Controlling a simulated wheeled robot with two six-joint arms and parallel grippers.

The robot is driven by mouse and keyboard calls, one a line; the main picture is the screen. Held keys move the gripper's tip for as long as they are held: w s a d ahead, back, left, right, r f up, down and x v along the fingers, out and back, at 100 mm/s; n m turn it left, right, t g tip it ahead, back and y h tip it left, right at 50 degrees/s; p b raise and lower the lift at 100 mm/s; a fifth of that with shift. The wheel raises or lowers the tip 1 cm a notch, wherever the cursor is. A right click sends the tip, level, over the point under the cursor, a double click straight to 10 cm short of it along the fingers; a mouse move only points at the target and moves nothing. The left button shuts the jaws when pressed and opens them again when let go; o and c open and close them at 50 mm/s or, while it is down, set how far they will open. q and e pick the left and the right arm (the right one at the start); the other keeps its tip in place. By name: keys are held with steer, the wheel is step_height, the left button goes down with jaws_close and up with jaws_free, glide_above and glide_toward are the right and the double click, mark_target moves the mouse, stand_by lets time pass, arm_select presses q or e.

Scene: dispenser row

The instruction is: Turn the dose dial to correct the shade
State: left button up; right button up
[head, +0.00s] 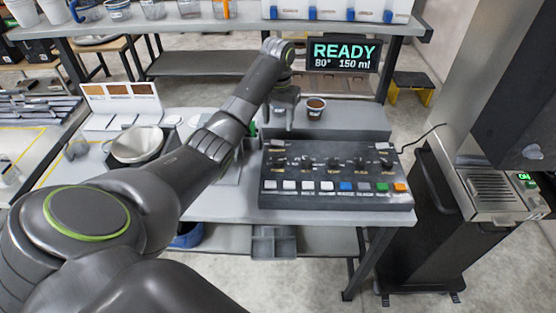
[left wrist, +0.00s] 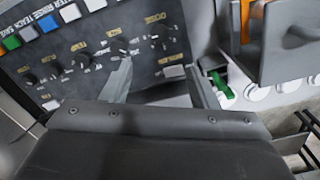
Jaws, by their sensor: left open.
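The black control panel (head: 335,175) stands on the grey bench with a row of dials along its upper part. The dial that appears to be the dose dial (head: 306,162) is second from the left; its small label is hard to read. It also shows in the left wrist view (left wrist: 121,48), just beyond the tip of one finger. My left gripper (head: 279,122) is above the panel's back left edge. Its two fingers (left wrist: 160,72) are apart with nothing between them, pointing at the panel. My right gripper is not in view.
A cup of brown drink (head: 315,106) stands behind the panel under a display (head: 343,54) reading READY, 80°, 150 ml. A card with brown swatches (head: 121,92) and a metal bowl (head: 138,146) are at left. A black-and-steel machine (head: 495,190) stands at right.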

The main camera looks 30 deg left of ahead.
arm_select(q)
steer(key=b, duration=0.6)
glide_above(278, 159)
step_height(278, 159, down, 7)
steer(key=shift+s+f, duration=0.1)
steer(key=shift+f, duration=0.05)
step_height(278, 159, down, 7)
steer(key=shift+r+p, duration=0.15)
steer(key=shift+p, duration=1.05)
steer(key=shift+f, duration=0.75)
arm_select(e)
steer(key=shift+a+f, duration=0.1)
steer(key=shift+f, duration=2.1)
arm_select(q)
steer(key=shift+c, duration=0.4)
